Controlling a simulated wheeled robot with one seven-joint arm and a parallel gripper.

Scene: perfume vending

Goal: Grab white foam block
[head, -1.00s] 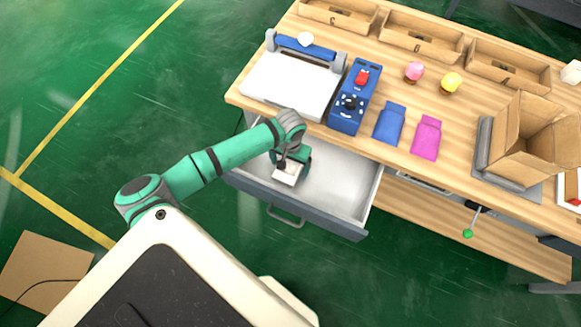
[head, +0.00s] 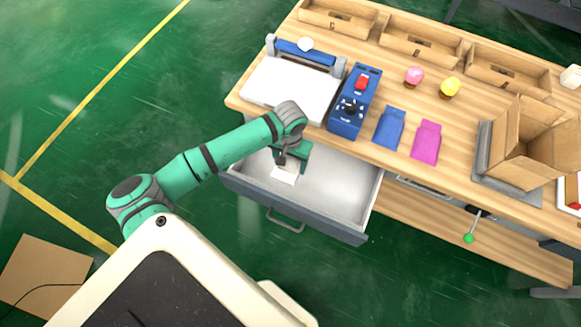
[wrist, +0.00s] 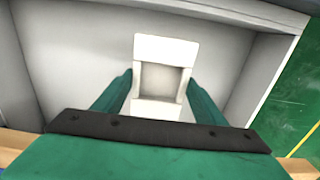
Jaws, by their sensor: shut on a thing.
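The white foam block (wrist: 166,50) has a square recess in its middle and sits between my gripper's two green fingers in the wrist view. In the head view the foam block (head: 284,176) shows as a small white patch below my gripper (head: 289,165), inside the open drawer (head: 340,190). My gripper (wrist: 159,88) is shut on the block, one finger against each side. The head view does not clearly show whether the block touches the drawer floor.
The drawer walls surround my gripper, with the drawer front (head: 300,215) nearest. On the wooden table (head: 460,170) above are a white-topped machine (head: 290,90), a blue control box (head: 352,105), blue (head: 389,127) and pink (head: 426,142) pouches and an open cardboard box (head: 530,150).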

